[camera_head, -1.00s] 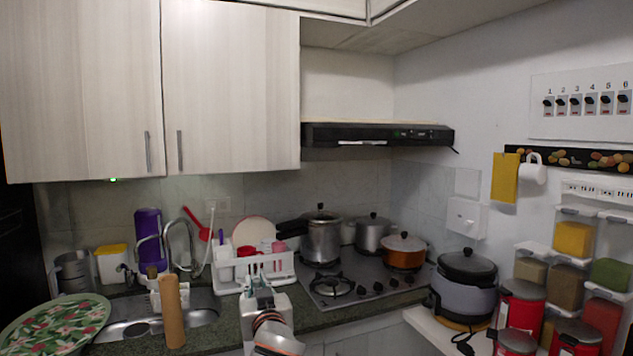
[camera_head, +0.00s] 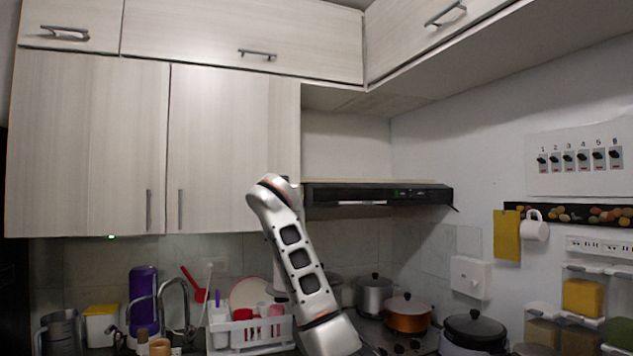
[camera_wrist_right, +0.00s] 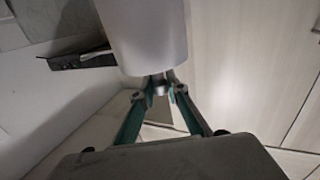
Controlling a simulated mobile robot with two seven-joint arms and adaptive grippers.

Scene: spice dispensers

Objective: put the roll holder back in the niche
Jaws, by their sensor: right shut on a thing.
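In the right wrist view a smooth pale grey-white cylinder, seemingly the roll holder (camera_wrist_right: 145,38), fills the top middle. My right gripper (camera_wrist_right: 159,85) is shut on its near end. In the head view my right arm rises in front of the dish rack and bends beside the hood; its gripper and the held cylinder cannot be made out there. An open recess (camera_head: 345,145), likely the niche, lies between the wall cabinet and the right wall, above the hood. It looks empty. My left gripper is not in view.
The black range hood (camera_head: 375,194) juts out below the recess. Closed wall cabinets (camera_head: 235,130) stand to its left. Below are a white dish rack (camera_head: 250,335), pots on the stove (camera_head: 405,313) and a tan upright cylinder (camera_head: 160,347) by the sink.

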